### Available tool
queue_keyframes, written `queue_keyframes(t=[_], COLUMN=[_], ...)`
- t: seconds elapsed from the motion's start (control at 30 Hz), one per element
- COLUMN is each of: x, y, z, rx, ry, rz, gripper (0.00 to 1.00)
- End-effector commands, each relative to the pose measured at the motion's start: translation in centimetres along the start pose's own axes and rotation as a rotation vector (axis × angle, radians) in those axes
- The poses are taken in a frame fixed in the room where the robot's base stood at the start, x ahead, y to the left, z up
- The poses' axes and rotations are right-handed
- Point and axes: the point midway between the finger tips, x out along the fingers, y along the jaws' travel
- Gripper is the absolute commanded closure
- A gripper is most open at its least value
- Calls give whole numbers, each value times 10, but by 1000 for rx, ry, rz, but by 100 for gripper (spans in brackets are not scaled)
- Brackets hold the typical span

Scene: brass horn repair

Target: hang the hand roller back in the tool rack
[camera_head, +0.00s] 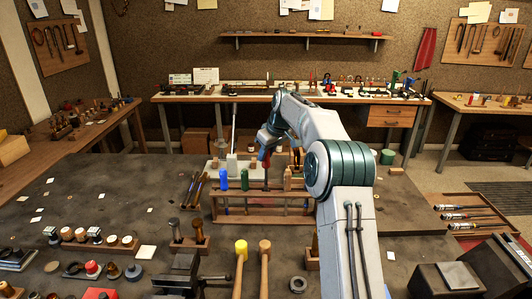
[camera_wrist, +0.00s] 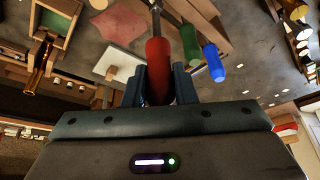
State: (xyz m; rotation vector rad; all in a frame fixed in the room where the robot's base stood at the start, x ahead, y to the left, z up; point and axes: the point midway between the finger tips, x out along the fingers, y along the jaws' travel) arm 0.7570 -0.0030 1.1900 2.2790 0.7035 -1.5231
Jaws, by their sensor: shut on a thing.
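My gripper (camera_wrist: 160,82) is shut on the red handle of a tool, which I take to be the hand roller (camera_wrist: 158,55). The handle lies between the fingers and a metal shaft runs out from it, away from the gripper. In the head view, the red handle (camera_head: 265,157) hangs below my gripper (camera_head: 266,145), with the shaft pointing down over the wooden tool rack (camera_head: 262,214). I cannot tell whether the shaft is in a slot; its far end is not clear. A blue-handled tool (camera_head: 244,180) and a green-handled tool (camera_head: 223,179) stand in the rack to the left.
Two mallets (camera_head: 240,262) stand in front of the rack. A small wooden block with punches (camera_head: 188,236) is at its front left. Thin tools (camera_head: 199,187) lean left of it. My arm hides the rack's right end. The dark bench top (camera_head: 110,185) is mostly clear at left.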

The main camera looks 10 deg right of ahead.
Motion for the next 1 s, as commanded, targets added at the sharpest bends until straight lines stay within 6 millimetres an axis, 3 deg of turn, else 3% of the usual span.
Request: queue_keyframes(t=[0.37,1.0], x=[0,23], y=[0,0], z=[0,10], rx=[0,0], ry=[1,1], rz=[1,0], gripper=[100,100])
